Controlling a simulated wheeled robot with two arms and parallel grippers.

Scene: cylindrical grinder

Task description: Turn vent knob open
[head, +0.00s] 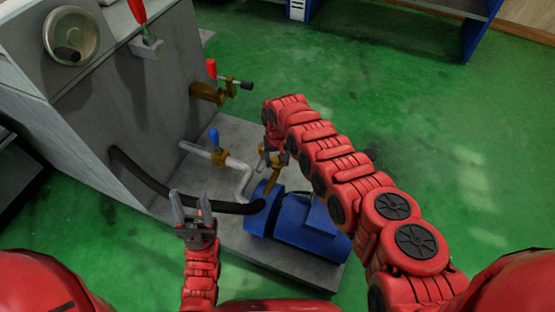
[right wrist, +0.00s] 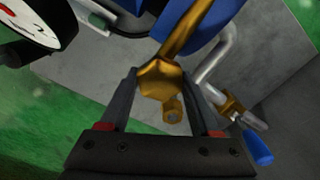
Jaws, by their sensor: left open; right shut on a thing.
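The vent knob appears to be the brass hexagonal piece (right wrist: 158,80) in the right wrist view. It sits at the end of a brass stem on the blue pump (head: 285,222). My right gripper (right wrist: 165,100) is shut on this brass piece, one finger on each side. In the head view my right gripper (head: 276,150) is above the pump, with brass (head: 275,178) showing just below it and the contact partly hidden by my arm. My left gripper (head: 192,207) is open and empty, left of the pump, near the black hose.
A black hose (head: 135,170) runs from the grey machine (head: 120,100) to the pump. A pale pipe (head: 240,172) has a blue-handled valve (head: 214,137). A brass valve with a red handle (head: 207,92) juts from the machine. A round gauge (right wrist: 35,22) is beside my right gripper. Green floor is clear at right.

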